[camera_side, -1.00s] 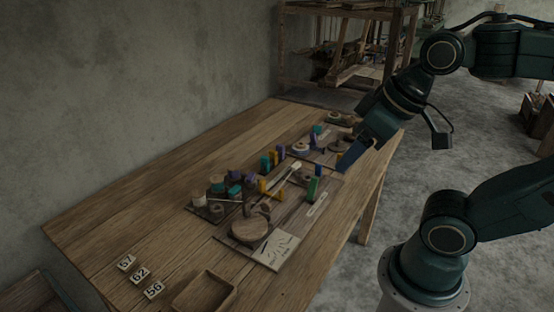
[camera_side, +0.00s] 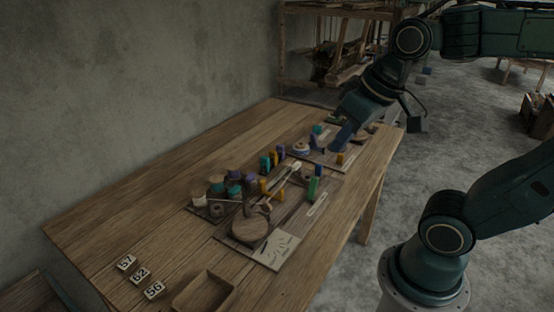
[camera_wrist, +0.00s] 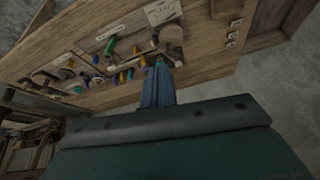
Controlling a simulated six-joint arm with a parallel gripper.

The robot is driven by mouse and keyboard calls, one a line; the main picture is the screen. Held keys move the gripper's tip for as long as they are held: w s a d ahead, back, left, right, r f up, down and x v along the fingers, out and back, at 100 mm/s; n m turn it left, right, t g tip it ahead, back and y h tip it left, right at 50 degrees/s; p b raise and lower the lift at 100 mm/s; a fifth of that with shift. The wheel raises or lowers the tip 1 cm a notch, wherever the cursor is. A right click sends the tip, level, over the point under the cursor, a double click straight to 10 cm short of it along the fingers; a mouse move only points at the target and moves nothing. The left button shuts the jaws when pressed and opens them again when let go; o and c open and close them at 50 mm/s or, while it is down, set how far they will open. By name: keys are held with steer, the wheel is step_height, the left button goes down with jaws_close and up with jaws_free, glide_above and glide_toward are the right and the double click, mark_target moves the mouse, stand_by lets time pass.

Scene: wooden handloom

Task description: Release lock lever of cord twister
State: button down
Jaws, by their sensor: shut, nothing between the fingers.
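I cannot single out the cord twister or its lock lever with certainty. A likely candidate is the near board (camera_side: 228,240), with a round wooden disc (camera_side: 249,228), a pale rod (camera_side: 281,178) and upright coloured pieces; the disc also shows in the wrist view (camera_wrist: 172,33). My gripper (camera_side: 339,144) is shut and empty, fingers pointing down-left, and appears above the far board (camera_side: 322,161). In the wrist view my gripper (camera_wrist: 160,66) overlaps the table and boards beyond it. It hides part of the far board's pieces.
The far board carries a pale spool (camera_side: 300,149) and small coloured pieces. A card (camera_side: 277,249) lies at the near board's front. Number tags (camera_side: 140,274) and an empty wooden tray (camera_side: 203,293) sit at the table's near end. The table's left side is clear.

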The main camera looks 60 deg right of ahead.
steer(key=w+d+f+m+g, duration=0.1)
steer(key=w+d+m+g, duration=0.1)
steer(key=w+d+m, duration=0.5)
steer(key=m+g, duration=0.2)
steer(key=m, duration=0.3)
glide_above(312, 189)
step_height(312, 189, down, 10)
steer(key=d+f+m+g+y, duration=0.1)
steer(key=d+f+m, duration=0.3)
steer(key=d+f, duration=0.4)
steer(key=shift+w+d+f, duration=0.15)
steer(key=shift+d+f, duration=0.1)
steer(key=shift+d, duration=0.05)
steer(key=shift+f, duration=0.15)
steer(key=f, duration=0.6)
steer(key=a+f, duration=0.1)
steer(key=f, duration=0.2)
steer(key=shift+f, duration=0.2)
steer(key=shift+a+r, duration=0.25)
steer(key=shift+a, duration=0.35)
steer(key=shift+a+r, duration=0.25)
steer(key=shift+a, duration=0.35)
steer(key=shift+a+r, duration=0.25)
steer(key=shift+a, duration=0.35)
